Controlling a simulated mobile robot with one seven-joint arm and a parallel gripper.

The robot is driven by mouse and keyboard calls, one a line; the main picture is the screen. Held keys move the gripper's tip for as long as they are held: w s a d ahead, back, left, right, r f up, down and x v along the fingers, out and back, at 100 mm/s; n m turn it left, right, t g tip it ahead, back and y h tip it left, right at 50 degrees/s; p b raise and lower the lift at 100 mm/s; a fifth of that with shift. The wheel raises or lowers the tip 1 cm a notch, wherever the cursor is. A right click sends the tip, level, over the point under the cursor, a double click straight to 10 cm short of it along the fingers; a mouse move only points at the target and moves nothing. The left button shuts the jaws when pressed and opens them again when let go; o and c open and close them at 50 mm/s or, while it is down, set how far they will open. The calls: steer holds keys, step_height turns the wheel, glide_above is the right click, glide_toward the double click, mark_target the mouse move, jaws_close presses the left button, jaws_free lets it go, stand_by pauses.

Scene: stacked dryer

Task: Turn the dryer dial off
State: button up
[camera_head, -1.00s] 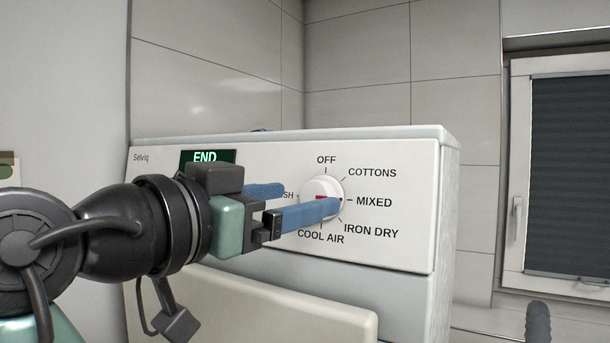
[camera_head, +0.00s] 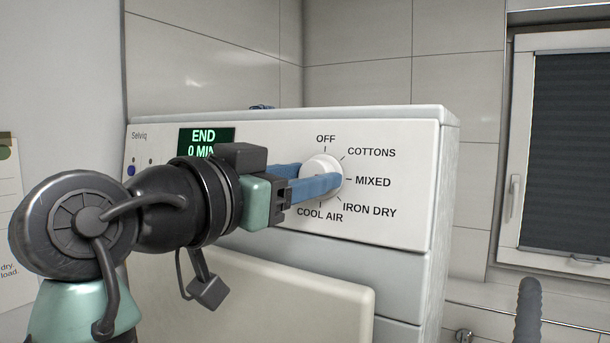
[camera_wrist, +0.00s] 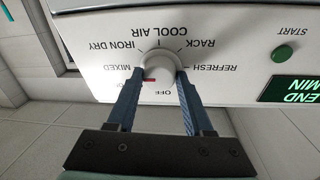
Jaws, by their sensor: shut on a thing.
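The round white dial (camera_head: 325,162) is on the dryer's front panel (camera_head: 405,220), ringed by printed labels, with OFF (camera_head: 326,139) at the top. My gripper (camera_head: 318,180) reaches in from the left with its blue fingers shut on the dial. The wrist view, upside down, shows one finger on each side of the dial (camera_wrist: 160,66). A red mark (camera_wrist: 149,80) shows on the dial's edge, on the side towards the OFF label (camera_wrist: 163,92) and a little towards the MIXED side. The fingers hide part of the dial and some labels.
A green-lit display (camera_head: 203,141) reads END, with 0 MIN partly covered by my gripper. A green START button (camera_wrist: 282,53) shows in the wrist view. A pale panel (camera_head: 270,290) stands out below the controls. A window (camera_head: 565,150) is at right.

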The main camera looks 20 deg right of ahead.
steer(key=shift+n, duration=0.4)
jaws_close()
steer(key=n+t, duration=0.1)
steer(key=n, duration=0.3)
steer(key=shift+r+n, duration=0.15)
steer(key=shift+n, duration=0.15)
steer(key=n+t+y+p, duration=0.1)
steer(key=n, duration=0.4)
steer(key=shift+s+d+r, duration=0.1)
steer(key=shift+s, duration=0.05)
steer(key=n+t+y+p, duration=0.1)
steer(key=n+p, duration=0.2)
steer(key=n, duration=0.2)
steer(key=shift+r, duration=0.1)
steer(key=n+p, duration=0.2)
steer(key=n+y+p, duration=0.1)
steer(key=n, duration=0.2)
steer(key=shift+y+p, duration=0.3)
steer(key=shift+p, duration=0.1)
steer(key=shift+n, duration=0.3)
